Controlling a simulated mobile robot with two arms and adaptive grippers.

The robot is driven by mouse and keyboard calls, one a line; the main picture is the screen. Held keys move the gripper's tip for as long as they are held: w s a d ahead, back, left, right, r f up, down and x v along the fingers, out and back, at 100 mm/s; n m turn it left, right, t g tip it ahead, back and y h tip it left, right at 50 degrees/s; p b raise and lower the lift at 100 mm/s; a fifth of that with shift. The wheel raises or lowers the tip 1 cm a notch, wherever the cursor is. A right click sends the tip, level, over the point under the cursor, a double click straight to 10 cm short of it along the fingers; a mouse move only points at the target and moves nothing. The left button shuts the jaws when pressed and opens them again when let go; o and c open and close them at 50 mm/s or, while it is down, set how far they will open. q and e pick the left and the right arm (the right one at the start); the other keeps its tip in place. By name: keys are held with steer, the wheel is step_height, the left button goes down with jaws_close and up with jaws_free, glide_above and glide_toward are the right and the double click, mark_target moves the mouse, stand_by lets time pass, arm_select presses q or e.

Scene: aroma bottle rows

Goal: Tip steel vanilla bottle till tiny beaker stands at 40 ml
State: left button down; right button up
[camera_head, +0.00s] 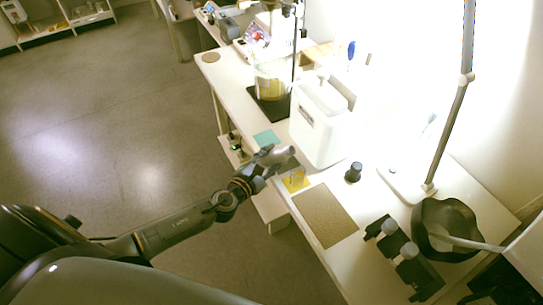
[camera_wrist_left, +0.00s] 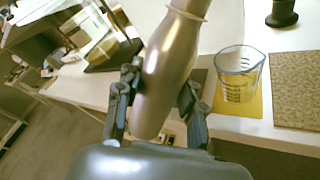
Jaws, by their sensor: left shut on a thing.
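My left gripper (camera_head: 268,161) is shut on the steel bottle (camera_head: 283,156), with one finger on each side of its body in the left wrist view (camera_wrist_left: 158,92). The bottle (camera_wrist_left: 168,65) looks tilted in the head view, and its neck reaches the top edge of the wrist view, so its mouth is out of sight there. The tiny beaker (camera_wrist_left: 238,73) is clear with dark graduation marks and stands upright on a yellow mat (camera_wrist_left: 251,103), just right of the bottle. I cannot tell its liquid level. My right gripper is not in view.
A white canister (camera_head: 316,128) stands behind the beaker. A brown textured mat (camera_head: 327,214) lies to the right, with a small dark object (camera_head: 353,172) beyond it. The table's front edge is close.

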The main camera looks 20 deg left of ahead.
arm_select(q)
steer(key=shift+a+f+m+y+p, duration=0.3)
steer(key=shift+a+m+p, duration=0.05)
steer(key=shift+m+p, duration=0.55)
steer(key=shift+a+f+m+g+y+p, duration=0.35)
steer(key=shift+m+p, duration=0.35)
steer(key=shift+p, duration=0.3)
stand_by(0.6)
steer(key=shift+m+y+p, duration=0.25)
steer(key=shift+m+p, duration=0.35)
steer(key=shift+p, duration=0.4)
stand_by(0.3)
steer(key=shift+d+r+m+y+p, duration=0.1)
steer(key=shift+r+m+y+p, duration=0.35)
steer(key=shift+p, duration=1)
stand_by(0.5)
steer(key=shift+f+h+b, duration=0.2)
steer(key=shift+h+b, duration=0.15)
steer(key=shift+b, duration=0.1)
steer(key=shift+r+p, duration=0.35)
steer(key=shift+p, duration=0.45)
stand_by(1.0)
